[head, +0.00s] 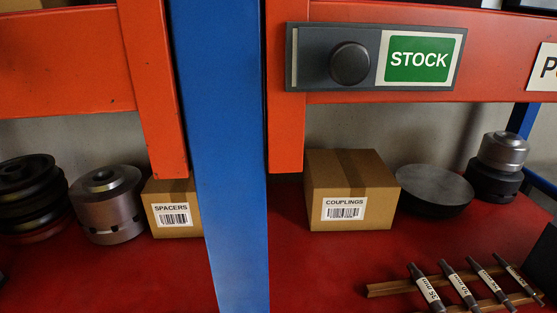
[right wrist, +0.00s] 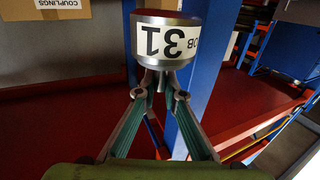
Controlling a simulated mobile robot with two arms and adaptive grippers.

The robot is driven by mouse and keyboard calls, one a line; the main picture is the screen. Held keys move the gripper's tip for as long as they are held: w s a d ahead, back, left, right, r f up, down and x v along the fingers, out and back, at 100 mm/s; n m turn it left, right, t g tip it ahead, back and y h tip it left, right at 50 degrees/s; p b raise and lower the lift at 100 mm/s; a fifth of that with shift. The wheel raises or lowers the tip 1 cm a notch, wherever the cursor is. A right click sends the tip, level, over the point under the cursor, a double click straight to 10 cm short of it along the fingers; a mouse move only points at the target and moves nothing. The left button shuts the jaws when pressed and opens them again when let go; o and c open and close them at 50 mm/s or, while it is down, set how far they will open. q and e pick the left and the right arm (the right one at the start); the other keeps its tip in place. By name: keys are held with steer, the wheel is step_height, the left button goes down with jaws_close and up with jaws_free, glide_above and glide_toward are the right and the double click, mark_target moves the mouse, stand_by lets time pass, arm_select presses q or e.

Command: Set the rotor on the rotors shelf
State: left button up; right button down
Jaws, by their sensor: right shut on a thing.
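The rotor (right wrist: 165,42) shows in the right wrist view as a bright metal cylinder with a white label reading "31" and part of "JOB", upside down in the picture. My right gripper (right wrist: 161,84) is shut on a narrow part at the rotor's near end, which the fingers partly hide. The rotor is held in front of a blue post and over a red surface. Neither gripper shows in the head view. No shelf marked for rotors can be read; the head view shows a red shelf (head: 303,266) under a green STOCK sign (head: 418,60).
On the red shelf stand a COUPLINGS box (head: 350,190), a dark disc (head: 434,186), a stacked metal part (head: 497,165) and labelled shafts on a wooden rack (head: 385,288). A blue post (head: 235,160) divides it from a SPACERS box (head: 174,208), a hub (head: 106,205) and pulleys (head: 28,195).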

steer(key=w+d+f+m+t+h, duration=0.1)
steer(key=w+d+m+h, duration=0.3)
steer(key=d+h, duration=0.3)
steer(key=shift+w+d+m+t+h, duration=0.3)
steer(key=shift+d+m, duration=0.2)
steer(key=shift+d, duration=0.35)
steer(key=shift+a, duration=0.1)
steer(key=w+a+r+n+g+y, duration=0.2)
steer(key=w+a+n+g+y, duration=0.1)
steer(key=a+n+g+y, duration=0.4)
steer(key=w+a+r+n+g+y, duration=0.2)
steer(key=w+a+n+g+y, duration=0.2)
steer(key=a+n+g+y, duration=0.3)
steer(key=shift+r+n+g+y, duration=0.35)
steer(key=shift+n+g+y, duration=1.15)
steer(key=shift+y, duration=0.5)
stand_by(0.4)
